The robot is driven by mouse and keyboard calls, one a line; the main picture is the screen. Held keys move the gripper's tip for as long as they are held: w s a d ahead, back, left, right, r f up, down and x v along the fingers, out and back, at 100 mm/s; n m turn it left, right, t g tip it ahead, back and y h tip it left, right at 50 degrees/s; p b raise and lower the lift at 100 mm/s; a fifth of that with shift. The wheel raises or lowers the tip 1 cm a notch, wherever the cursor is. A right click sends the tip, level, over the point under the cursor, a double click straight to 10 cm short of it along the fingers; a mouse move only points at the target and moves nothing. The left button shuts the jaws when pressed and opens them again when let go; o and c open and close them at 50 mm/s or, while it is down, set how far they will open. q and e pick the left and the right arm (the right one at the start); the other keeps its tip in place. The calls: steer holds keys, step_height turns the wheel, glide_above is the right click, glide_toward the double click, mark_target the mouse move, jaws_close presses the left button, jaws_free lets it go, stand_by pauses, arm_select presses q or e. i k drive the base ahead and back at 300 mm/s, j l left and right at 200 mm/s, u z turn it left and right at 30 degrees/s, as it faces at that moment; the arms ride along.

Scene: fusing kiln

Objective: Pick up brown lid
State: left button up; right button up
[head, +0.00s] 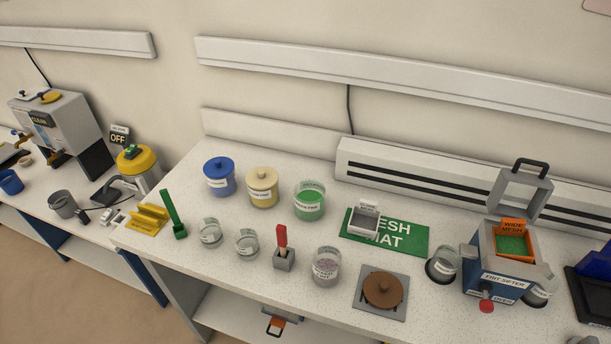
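The brown lid (384,289) is round with a small knob on top. It lies on a grey square plate (365,309) near the front edge of the speckled white worktop, right of centre. Nothing covers it, and its top and knob are in plain sight. Neither of my grippers shows in the head view.
A glass jar with pale contents (326,267) stands just left of the plate. The blue frit sifter (490,273) stands to the right, with glass jars beside it. The green mesh mat (412,238) lies behind. Blue (219,178) and cream (262,188) lidded jars stand further left.

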mark_target(382, 289)
steer(key=l+z, duration=0.1)
steer(key=z, duration=0.25)
steer(key=l+z, duration=0.1)
steer(key=z, duration=0.25)
